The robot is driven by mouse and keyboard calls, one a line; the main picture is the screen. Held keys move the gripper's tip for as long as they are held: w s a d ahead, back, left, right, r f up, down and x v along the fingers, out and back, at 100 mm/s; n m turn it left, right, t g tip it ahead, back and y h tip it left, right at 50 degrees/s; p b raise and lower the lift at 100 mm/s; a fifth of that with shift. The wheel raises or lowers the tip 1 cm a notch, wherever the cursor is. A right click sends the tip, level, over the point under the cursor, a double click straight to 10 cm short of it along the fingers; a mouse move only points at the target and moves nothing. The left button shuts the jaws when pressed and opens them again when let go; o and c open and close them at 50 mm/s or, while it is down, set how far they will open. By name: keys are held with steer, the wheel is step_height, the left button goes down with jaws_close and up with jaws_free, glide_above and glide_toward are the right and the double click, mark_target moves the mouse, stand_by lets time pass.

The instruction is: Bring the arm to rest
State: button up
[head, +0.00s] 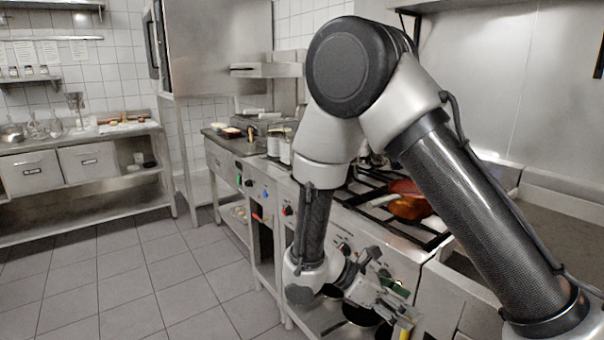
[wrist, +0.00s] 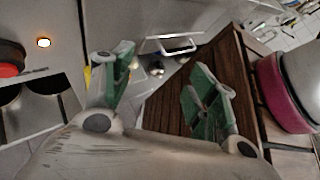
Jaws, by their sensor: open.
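My arm comes in from the lower right of the head view, bends at a high elbow and hangs down in front of the stove. My gripper (head: 401,308) is low, beside the stove front with its knobs. In the wrist view my gripper (wrist: 160,80) shows two green-padded fingers spread well apart, with nothing between them. A dark brown slatted surface (wrist: 172,112) shows behind the fingers. The head view does not clearly show whether the gripper touches the stove front.
An orange-brown pan (head: 408,203) sits on the stove grates (head: 375,186). A steel counter (head: 225,145) with jars runs behind it. Another steel table (head: 110,132) with glassware stands at the far left. The tiled floor (head: 130,275) on the left is clear.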

steer(key=s+d+r+m+t+y, duration=0.2)
steer(key=s+d+r+m+y, duration=0.1)
steer(key=r, duration=0.5)
steer(key=s+d+r+m+t+y, duration=0.2)
steer(key=d+r+m+y, duration=0.3)
steer(key=r+m, duration=0.3)
steer(key=s+d+r+m+t+y, duration=0.2)
steer(key=s+d+r+m+y, duration=0.1)
steer(key=d+r+m, duration=0.3)
step_height(320, 180, up, 3)
steer(key=shift+s+d+f+m+y, duration=0.1)
steer(key=shift+s+d+m+y, duration=0.25)
steer(key=shift+s+m, duration=0.5)
